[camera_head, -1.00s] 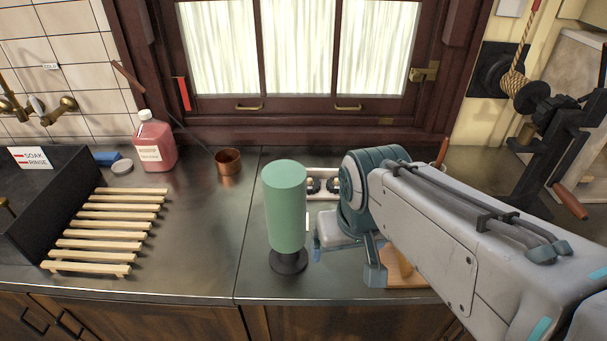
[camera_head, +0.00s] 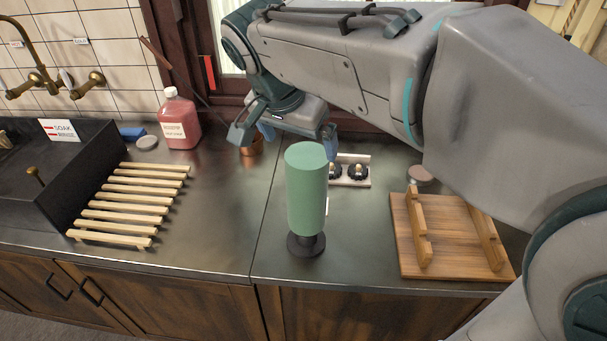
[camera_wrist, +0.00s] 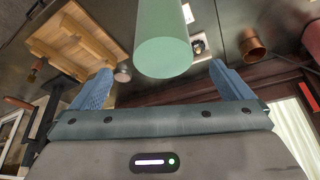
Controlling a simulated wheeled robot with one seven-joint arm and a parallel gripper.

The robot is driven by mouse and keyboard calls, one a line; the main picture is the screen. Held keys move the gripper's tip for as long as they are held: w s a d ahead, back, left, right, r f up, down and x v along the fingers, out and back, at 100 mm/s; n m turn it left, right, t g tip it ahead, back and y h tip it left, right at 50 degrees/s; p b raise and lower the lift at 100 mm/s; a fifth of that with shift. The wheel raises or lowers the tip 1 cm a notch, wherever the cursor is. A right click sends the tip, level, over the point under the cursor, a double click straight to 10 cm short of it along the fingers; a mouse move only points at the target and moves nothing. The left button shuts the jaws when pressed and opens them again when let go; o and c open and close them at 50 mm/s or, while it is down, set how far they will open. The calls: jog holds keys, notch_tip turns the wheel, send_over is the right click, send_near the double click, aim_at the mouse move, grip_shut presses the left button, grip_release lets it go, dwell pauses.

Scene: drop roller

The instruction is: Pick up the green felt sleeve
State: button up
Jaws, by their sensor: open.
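The green felt sleeve (camera_head: 307,190) is a pale green upright cylinder on a dark round stand (camera_head: 306,244) on the metal counter. My gripper (camera_head: 283,137) is above and behind the sleeve in the head view, with its jaws spread and nothing held. In the wrist view the sleeve (camera_wrist: 163,45) hangs into the picture from the top edge, its round end facing the camera. There it lies beyond and between my two blue fingers (camera_wrist: 160,85), apart from both. Its stand is out of the wrist view.
A slatted wooden rack (camera_head: 131,205) and a pink bottle (camera_head: 180,120) stand left. A copper pot (camera_head: 252,147) is behind the gripper. A white tray with black parts (camera_head: 350,170) sits behind the sleeve. A wooden cradle (camera_head: 450,237) is right. Counter left of the stand is clear.

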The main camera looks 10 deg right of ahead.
aim_at(306, 156)
jog(key=x, duration=0.3)
jog(key=shift+f, duration=0.3)
jog(key=x, duration=0.2)
jog(key=w+p+x, duration=0.1)
jog(key=x, duration=0.2)
jog(key=shift+d+r, duration=0.1)
jog(key=shift+r, duration=0.2)
jog(key=shift+f, duration=0.35)
jog(key=c, duration=1.3)
jog(key=shift+w+r, duration=0.1)
jog(key=shift+r, duration=0.05)
